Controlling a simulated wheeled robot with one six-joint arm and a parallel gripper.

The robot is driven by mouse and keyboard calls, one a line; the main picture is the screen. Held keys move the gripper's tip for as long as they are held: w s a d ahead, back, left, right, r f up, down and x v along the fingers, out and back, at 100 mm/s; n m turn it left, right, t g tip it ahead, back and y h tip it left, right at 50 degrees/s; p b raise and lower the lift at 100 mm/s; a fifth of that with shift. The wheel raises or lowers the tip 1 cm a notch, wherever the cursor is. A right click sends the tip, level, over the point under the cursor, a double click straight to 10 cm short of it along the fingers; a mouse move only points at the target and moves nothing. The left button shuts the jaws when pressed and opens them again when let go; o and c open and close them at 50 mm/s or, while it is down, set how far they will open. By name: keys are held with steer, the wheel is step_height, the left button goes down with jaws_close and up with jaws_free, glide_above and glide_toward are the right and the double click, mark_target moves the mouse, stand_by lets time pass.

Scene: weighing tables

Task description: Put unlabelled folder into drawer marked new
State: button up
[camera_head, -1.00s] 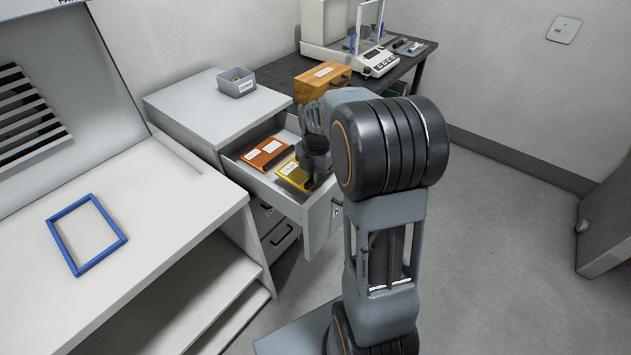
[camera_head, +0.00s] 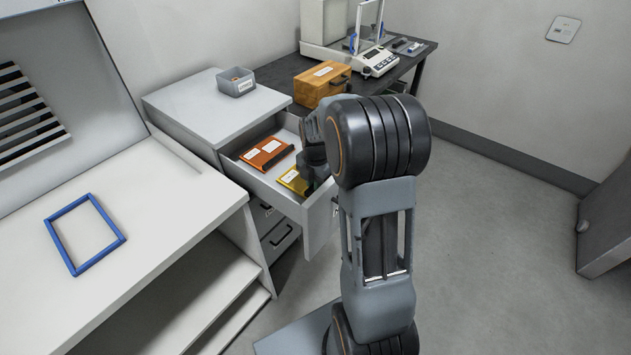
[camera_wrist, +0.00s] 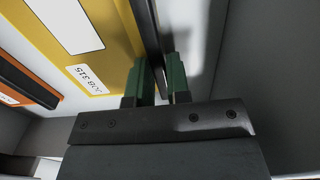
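A yellow folder (camera_head: 291,183) with a dark spine is low inside the open top drawer (camera_head: 235,167) of the grey cabinet. In the wrist view the yellow folder (camera_wrist: 55,45) shows a blank white panel and a small label that seems to read JOB 315. My gripper (camera_wrist: 160,82) has its green fingertips on both sides of the dark spine, with hardly any gap. In the head view my arm hides most of the gripper. An orange folder (camera_head: 264,152) with white labels lies farther back in the drawer. The marking on the drawer front is too hidden to read.
Lower closed drawers (camera_head: 283,238) sit beneath the open one. A grey bin (camera_head: 236,83) stands on the cabinet top. A blue frame (camera_head: 120,238) lies on the white bench at left. An orange box (camera_head: 318,88) and a balance (camera_head: 376,64) stand on the dark table behind.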

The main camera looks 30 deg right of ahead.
steer(key=o, duration=0.4)
step_height(320, 180, up, 12)
steer(key=shift+r+p, duration=0.25)
steer(key=shift+p, duration=0.45)
stand_by(0.4)
